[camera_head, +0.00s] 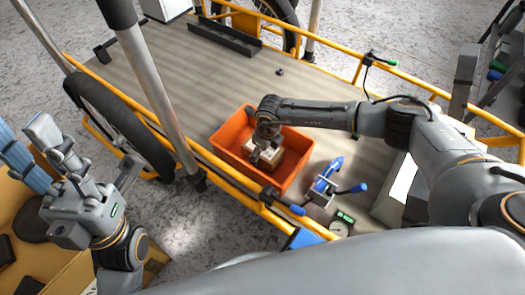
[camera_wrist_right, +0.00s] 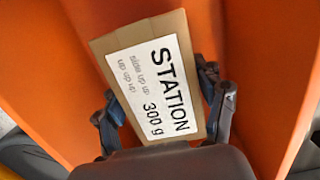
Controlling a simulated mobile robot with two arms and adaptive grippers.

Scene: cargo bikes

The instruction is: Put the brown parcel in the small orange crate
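The small orange crate (camera_head: 226,138) stands on the cargo bike's bed. The brown parcel (camera_wrist_right: 102,45) has a white label reading STATION 300 g and is inside the crate walls. In the head view the parcel (camera_head: 264,165) is partly hidden by my right gripper (camera_head: 266,150), which reaches down into the crate. In the right wrist view the fingers of my right gripper (camera_wrist_right: 163,108) lie against two opposite sides of the parcel. Whether the parcel touches the crate floor is hidden. My left gripper (camera_head: 88,155) is open and empty at the left, outside the bike.
A blue-handled clamp-like tool (camera_head: 325,182) lies right of the crate. The yellow frame rail (camera_head: 225,172) runs along the crate's near side. A wheel (camera_head: 120,125) and a grey post (camera_head: 150,75) stand left. The bed (camera_head: 190,80) behind the crate is mostly clear.

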